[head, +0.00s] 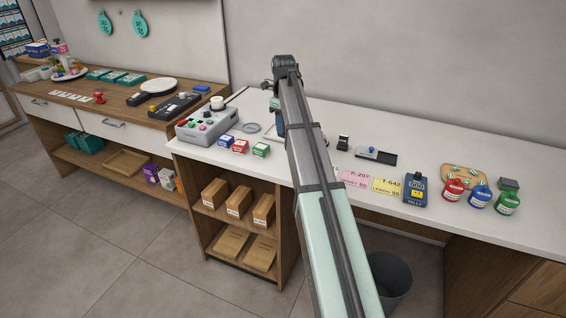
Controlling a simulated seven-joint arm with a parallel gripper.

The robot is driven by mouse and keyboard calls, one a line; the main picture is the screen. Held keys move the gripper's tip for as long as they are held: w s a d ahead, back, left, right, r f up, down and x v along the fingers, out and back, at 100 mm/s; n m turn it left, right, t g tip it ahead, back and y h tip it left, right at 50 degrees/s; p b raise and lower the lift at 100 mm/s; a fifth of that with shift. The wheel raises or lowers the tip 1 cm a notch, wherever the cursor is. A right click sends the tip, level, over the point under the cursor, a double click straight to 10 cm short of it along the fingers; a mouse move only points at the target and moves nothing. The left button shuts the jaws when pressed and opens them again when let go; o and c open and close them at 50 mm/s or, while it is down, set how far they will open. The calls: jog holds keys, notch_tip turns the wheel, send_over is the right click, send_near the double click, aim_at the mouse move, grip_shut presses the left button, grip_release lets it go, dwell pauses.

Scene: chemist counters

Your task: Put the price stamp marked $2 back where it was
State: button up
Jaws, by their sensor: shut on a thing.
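My gripper (279,127) is over the white counter (480,202), mostly hidden behind my own arm. Only a sliver of the hand shows at the arm's left side. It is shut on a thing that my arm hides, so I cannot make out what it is. A small dark stamp-like object (343,143) stands upright on the counter, right of my arm. No $2 mark is readable on it. A dark flat block with a light part (376,155) lies to its right.
Pink (358,179) and yellow (386,186) cards, a blue tally device (415,190) and round red (454,189), blue (480,196) and green (507,203) containers are right. The back right counter is clear.

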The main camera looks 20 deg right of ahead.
jog(key=shift+s+a+f+n, duration=0.1)
jog(key=shift+s+n, duration=0.1)
jog(key=shift+s, duration=0.15)
jog(key=shift+s+a+f+n, duration=0.1)
jog(key=shift+s+n, duration=0.1)
jog(key=shift+s, duration=0.15)
jog(key=shift+w+n, duration=0.1)
jog(key=shift+n, duration=0.4)
jog(key=shift+f, duration=0.15)
notch_tip(320, 180, down, 10)
jog(key=shift+r, duration=0.15)
jog(key=o, duration=0.9)
jog(key=shift+c, duration=0.2)
notch_tip(320, 180, up, 12)
jog(key=shift+r, duration=0.1)
